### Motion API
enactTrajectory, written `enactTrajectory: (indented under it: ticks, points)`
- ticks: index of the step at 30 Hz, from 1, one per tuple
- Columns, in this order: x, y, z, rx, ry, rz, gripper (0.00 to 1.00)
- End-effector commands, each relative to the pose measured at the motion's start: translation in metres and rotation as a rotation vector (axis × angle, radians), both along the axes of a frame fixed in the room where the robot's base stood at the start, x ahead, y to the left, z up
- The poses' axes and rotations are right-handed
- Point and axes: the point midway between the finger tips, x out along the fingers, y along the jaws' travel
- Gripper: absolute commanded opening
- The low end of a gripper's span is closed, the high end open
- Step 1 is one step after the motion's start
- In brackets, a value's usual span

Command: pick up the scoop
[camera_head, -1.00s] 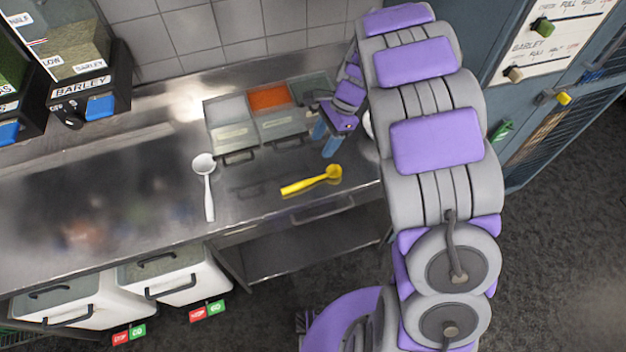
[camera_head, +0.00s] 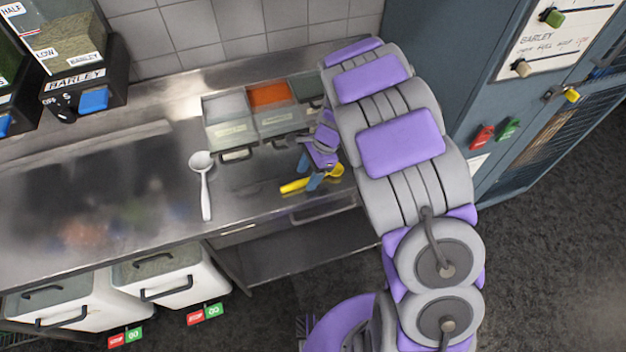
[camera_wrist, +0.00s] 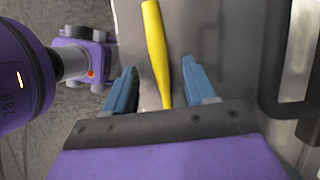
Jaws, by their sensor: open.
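A yellow scoop (camera_head: 293,187) lies on the steel counter near its front edge, at the right end. My gripper (camera_head: 312,175) is over the scoop's middle and hides part of it in the head view. In the wrist view, the scoop's yellow handle (camera_wrist: 157,55) runs between the two blue fingers of my gripper (camera_wrist: 160,82). The fingers are open, one on each side of the handle, with a gap on both sides. The scoop's bowl is out of the wrist view. A white scoop (camera_head: 203,184) lies to the left on the same counter.
Lidded containers (camera_head: 232,134) stand behind the scoops, against the wall side. A barley dispenser (camera_head: 85,88) stands at the back left. White bins (camera_head: 170,275) sit below the counter (camera_head: 100,215). A blue cabinet (camera_head: 440,90) stands at the right. The counter's left part is clear.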

Motion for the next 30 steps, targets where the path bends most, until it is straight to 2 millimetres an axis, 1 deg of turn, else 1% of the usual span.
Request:
enactTrajectory:
  ticks: [1, 3, 10, 11, 27, 28, 30]
  points:
    - [-0.0013, 0.0031, -0.0090, 0.000, 0.002, 0.001, 0.55]
    - [-0.0018, 0.0056, -0.0138, 0.001, 0.001, 0.000, 0.55]
    - [-0.0017, 0.0066, -0.0145, 0.002, 0.000, 0.001, 0.55]
    - [-0.0017, 0.0066, -0.0145, 0.002, 0.000, 0.001, 0.54]
    - [-0.0021, 0.0062, -0.0148, 0.000, 0.002, 0.002, 0.02]
    - [-0.0021, 0.0062, -0.0148, 0.000, 0.002, 0.002, 0.00]
    - [-0.0021, 0.0062, -0.0149, 0.000, 0.002, 0.002, 0.00]
